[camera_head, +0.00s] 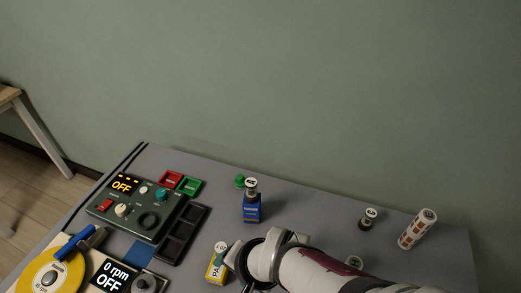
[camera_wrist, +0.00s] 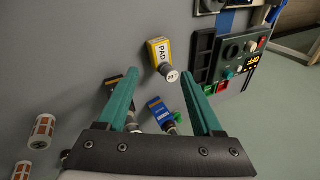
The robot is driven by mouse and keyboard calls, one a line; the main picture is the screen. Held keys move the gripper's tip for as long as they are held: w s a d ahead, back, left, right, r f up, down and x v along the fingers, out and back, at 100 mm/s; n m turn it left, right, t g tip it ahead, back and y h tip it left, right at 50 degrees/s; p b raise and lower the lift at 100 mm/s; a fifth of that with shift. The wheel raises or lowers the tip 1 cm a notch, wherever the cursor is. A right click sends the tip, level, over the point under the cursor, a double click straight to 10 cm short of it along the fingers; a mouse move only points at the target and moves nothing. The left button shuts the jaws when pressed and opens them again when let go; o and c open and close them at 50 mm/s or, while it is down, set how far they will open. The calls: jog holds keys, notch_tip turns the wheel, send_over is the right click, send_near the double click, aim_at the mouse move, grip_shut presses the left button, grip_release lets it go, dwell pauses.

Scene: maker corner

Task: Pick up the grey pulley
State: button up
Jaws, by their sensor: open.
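My gripper (camera_wrist: 159,76) is open, with its two teal fingers spread in the wrist view. A yellow box (camera_wrist: 158,50) marked "PAD" shows between and beyond the fingertips, with a small grey part with a white numbered face (camera_wrist: 172,75) at its end. This part also shows in the head view (camera_head: 221,247), just left of my wrist. Similar small round parts are on the blue box (camera_head: 250,184) and on the bench at the right (camera_head: 369,216). I cannot tell for certain which one is the grey pulley. Nothing is held; the left finger partly covers a brown-topped box.
A control panel (camera_head: 133,207) and a dark compartment tray (camera_head: 182,235) stand on the left of the grey bench. Red (camera_head: 171,179) and green (camera_head: 190,185) trays lie behind. The bench's back right is mostly clear.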

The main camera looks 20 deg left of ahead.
aim_at(221, 249)
jog(key=s+a+f+t, duration=0.1)
jog(key=s+a+f, duration=0.1)
jog(key=f, duration=0.1)
jog(key=s+a+f+n+t, duration=0.1)
jog(key=a+f, duration=0.2)
jog(key=s+a+f+h, duration=0.1)
jog(key=s+a+f, duration=0.1)
jog(key=f, duration=0.1)
jog(key=shift+s+a+f+t, duration=0.1)
jog(key=shift+s+a+t, duration=0.1)
jog(key=shift+s+t, duration=0.15)
jog(key=t, duration=0.1)
jog(key=s+d+f+n+t, duration=0.1)
jog(key=t, duration=0.1)
jog(key=shift+f+h, duration=0.25)
jog(key=shift+h, duration=0.15)
notch_tip(221, 249, up, 5)
jog(key=d+n+t, duration=0.2)
jog(key=n+t, duration=0.1)
jog(key=t, duration=0.3)
jog(key=x, duration=1.5)
jog(key=shift+w+f, duration=0.25)
jog(key=shift+f, duration=0.1)
jog(key=shift+y, duration=0.3)
grip_shut()
